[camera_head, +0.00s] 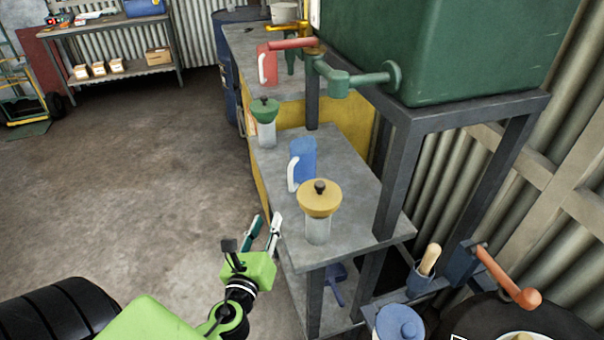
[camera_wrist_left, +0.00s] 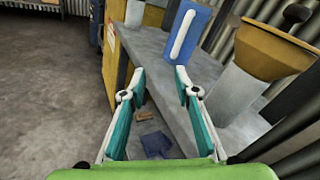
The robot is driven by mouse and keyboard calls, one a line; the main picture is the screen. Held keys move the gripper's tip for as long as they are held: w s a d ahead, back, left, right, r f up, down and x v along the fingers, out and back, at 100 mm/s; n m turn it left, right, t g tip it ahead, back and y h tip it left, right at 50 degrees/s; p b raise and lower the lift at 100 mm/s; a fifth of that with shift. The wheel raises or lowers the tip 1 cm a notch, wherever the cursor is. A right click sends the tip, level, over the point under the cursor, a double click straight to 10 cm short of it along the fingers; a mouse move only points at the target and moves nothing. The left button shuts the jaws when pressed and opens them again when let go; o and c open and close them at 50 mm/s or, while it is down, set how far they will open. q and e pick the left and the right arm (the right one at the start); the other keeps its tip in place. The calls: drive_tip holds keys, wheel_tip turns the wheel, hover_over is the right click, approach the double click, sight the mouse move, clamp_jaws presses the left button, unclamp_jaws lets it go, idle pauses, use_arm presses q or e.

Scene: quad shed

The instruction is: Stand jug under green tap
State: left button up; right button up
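A blue jug (camera_head: 304,155) with a white handle stands upright on the grey metal shelf (camera_head: 345,205). It also shows in the left wrist view (camera_wrist_left: 193,30), beyond my fingertips. The green tap (camera_head: 345,82) sticks out from the green tank, above and behind the jug; its outlet end is near the shelf post. A red jug (camera_head: 267,65) with a white handle stands farther back on another surface. My left gripper (camera_head: 265,232) is open and empty, in front of the shelf's left edge, short of the blue jug. My right gripper is not in view.
A yellow-lidded pot (camera_head: 319,200) stands close to the blue jug on the near side; a green-lidded pot (camera_head: 265,120) stands farther back. The green tank (camera_head: 440,50) and its dark frame close off the right. The concrete floor (camera_head: 140,150) on the left is open.

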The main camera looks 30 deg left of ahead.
use_arm(q)
drive_tip(key=r+m+t, duration=0.1)
drive_tip(key=m, duration=0.2)
drive_tip(key=m+h+p, duration=0.1)
drive_tip(key=m+p, duration=0.1)
approach(290, 184)
drive_tip(key=shift+t, duration=0.3)
drive_tip(key=x, duration=0.5)
drive_tip(key=shift+w+a, duration=0.1)
drive_tip(key=shift+a, duration=0.1)
drive_tip(key=x, duration=0.5)
drive_tip(key=shift+w+f, duration=0.15)
drive_tip(key=shift+w, duration=0.05)
clamp_jaws()
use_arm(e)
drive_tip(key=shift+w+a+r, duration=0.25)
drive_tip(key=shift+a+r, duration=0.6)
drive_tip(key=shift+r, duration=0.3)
